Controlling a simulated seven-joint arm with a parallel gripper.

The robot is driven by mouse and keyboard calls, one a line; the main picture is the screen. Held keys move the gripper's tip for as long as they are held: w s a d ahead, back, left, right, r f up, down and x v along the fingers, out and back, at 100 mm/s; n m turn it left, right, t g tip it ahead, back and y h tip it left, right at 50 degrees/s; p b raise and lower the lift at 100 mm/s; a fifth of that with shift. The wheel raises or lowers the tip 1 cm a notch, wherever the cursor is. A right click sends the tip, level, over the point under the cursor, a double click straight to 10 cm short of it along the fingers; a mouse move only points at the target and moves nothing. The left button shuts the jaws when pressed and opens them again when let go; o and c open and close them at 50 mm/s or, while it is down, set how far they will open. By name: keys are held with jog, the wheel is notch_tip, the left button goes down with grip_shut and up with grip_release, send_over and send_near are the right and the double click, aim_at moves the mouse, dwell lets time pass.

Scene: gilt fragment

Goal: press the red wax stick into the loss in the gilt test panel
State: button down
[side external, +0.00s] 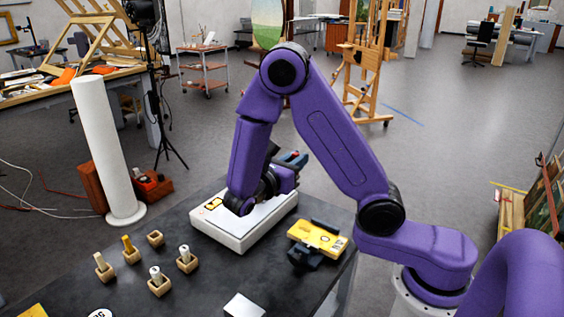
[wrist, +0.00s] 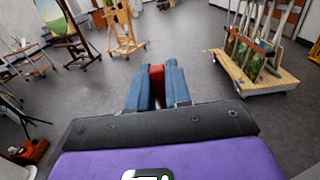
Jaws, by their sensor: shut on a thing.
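My gripper (side external: 291,160) is raised above the far end of a white block, its fingers turned roughly level toward the room. In the wrist view, the two blue fingers (wrist: 157,88) are shut on the red wax stick (wrist: 157,72), of which a short red part shows between them. In the side view the stick is mostly hidden. A small gold-edged piece (side external: 213,203), perhaps the gilt test panel, lies on the near left end of the white block (side external: 238,234). My arm covers part of the block. The loss cannot be made out.
Wooden holders with pale sticks (side external: 158,281) and a yellow stick (side external: 128,245) stand at the table's left; one holder (side external: 155,238) is empty. A yellow item (side external: 318,237) rests on a dark stand right of the block. A white card (side external: 244,305) lies in front.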

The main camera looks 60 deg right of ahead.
jog(key=s+d+f+m+g+y, duration=0.2)
jog(key=s+m+g+y, duration=0.6)
jog(key=g, duration=0.1)
jog(key=s+d+f+m+g+y, duration=0.2)
jog(key=s+m+g+y, duration=0.6)
jog(key=s+m+g, duration=0.1)
jog(key=w+a+f+m+t+y, duration=0.1)
jog(key=w+m+t+y, duration=0.3)
jog(key=m+t+y, duration=0.5)
jog(key=w+a+f+m+t+y, duration=0.2)
jog(key=w+f+m+t+y, duration=0.1)
jog(key=m+t+y, duration=0.6)
jog(key=shift+w+f+m+y, duration=0.35)
jog(key=shift+f+m+y, duration=0.15)
jog(key=shift+f+y, duration=0.4)
jog(key=shift+r, duration=0.1)
jog(key=shift+f, duration=2.7)
jog(key=shift+f, duration=0.25)
